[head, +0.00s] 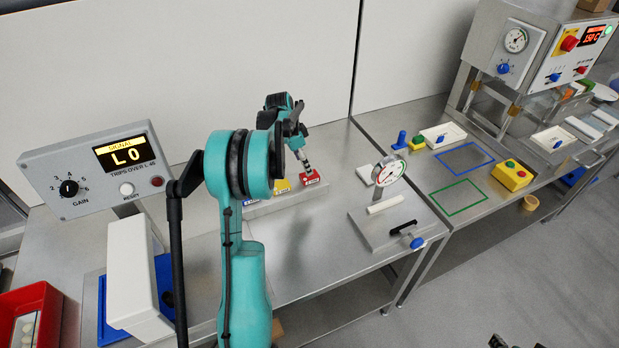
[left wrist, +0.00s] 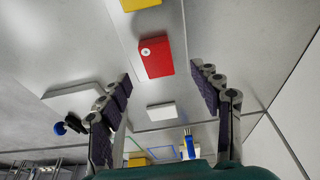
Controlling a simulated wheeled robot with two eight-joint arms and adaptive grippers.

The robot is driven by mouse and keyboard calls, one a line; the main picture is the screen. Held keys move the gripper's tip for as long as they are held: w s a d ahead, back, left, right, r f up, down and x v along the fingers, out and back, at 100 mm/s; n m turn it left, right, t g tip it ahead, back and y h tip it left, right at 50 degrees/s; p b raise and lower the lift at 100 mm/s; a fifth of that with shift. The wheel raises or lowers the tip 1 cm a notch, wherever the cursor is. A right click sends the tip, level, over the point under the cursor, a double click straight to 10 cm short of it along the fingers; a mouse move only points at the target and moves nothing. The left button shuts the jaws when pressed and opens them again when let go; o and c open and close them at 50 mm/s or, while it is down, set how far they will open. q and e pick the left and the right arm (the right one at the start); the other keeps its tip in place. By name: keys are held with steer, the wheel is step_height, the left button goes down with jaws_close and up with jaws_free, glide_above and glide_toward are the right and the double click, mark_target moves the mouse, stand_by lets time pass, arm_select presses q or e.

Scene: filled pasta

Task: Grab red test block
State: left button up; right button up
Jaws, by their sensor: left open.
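The red test block (head: 310,180) sits at the right end of a grey strip (head: 262,208) on the left table. In the left wrist view the red block (left wrist: 155,60) shows a small round white mark and lies ahead, between the lines of the two fingers. My left gripper (head: 305,164) points down close above the red block in the head view. Its fingers (left wrist: 161,74) are spread wide with nothing between them; contact with the block cannot be made out. Dark tips, apparently my right gripper (head: 515,343), show at the bottom edge, mostly cut off.
A yellow block (head: 282,186) and a blue block (head: 251,199) stand left of the red one. A dial gauge stand (head: 388,170) is to the right, with a white pad (head: 366,174) close by. A signal box (head: 100,165) stands at the left.

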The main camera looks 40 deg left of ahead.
mark_target(310, 177)
arm_select(q)
steer(key=b+x, duration=0.1)
steer(key=x, duration=0.4)
steer(key=shift+d+f+b, duration=0.2)
steer(key=shift+f+b, duration=0.05)
steer(key=shift+b, duration=0.1)
steer(key=shift+w+f, duration=0.15)
steer(key=shift+f, duration=0.15)
steer(key=shift+r, duration=0.1)
steer(key=c, duration=1.2)
